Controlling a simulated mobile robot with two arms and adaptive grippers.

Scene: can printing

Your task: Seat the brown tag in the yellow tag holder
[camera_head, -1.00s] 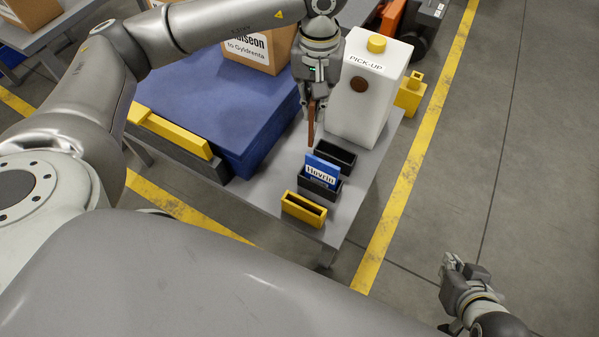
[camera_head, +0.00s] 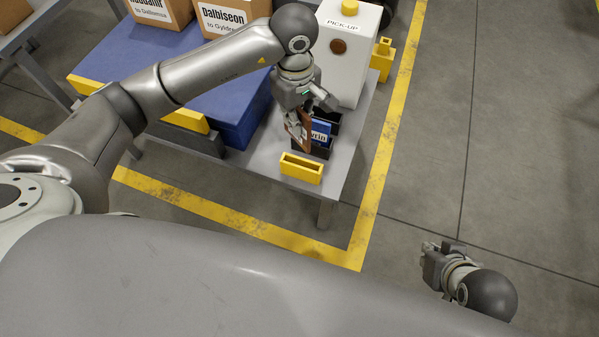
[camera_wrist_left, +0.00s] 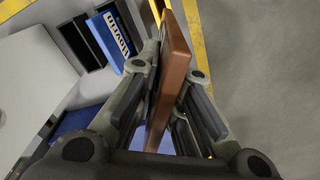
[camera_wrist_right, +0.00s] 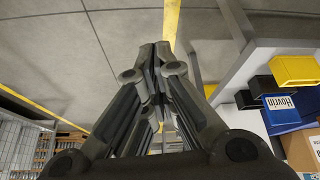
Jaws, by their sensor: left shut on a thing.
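The brown tag (camera_head: 304,139) is held upright in my left gripper (camera_head: 297,128), which is shut on it. In the left wrist view the brown tag (camera_wrist_left: 176,62) stands between the fingers, seen nearly edge-on. The yellow tag holder (camera_head: 300,175) is at the near end of the grey table, its slot empty. The tag hangs behind and above the holder, apart from it in the head view. The yellow holder also shows in the right wrist view (camera_wrist_right: 295,72). My right gripper (camera_head: 432,258) is away from the table; its fingers are together and empty in the right wrist view (camera_wrist_right: 156,62).
A blue tag (camera_head: 322,130) with white lettering stands in a dark holder just behind the yellow one. Another dark holder lies behind it. A white PICK-UP box (camera_head: 345,70) stands farther back. A blue platform (camera_head: 225,100) is on the left.

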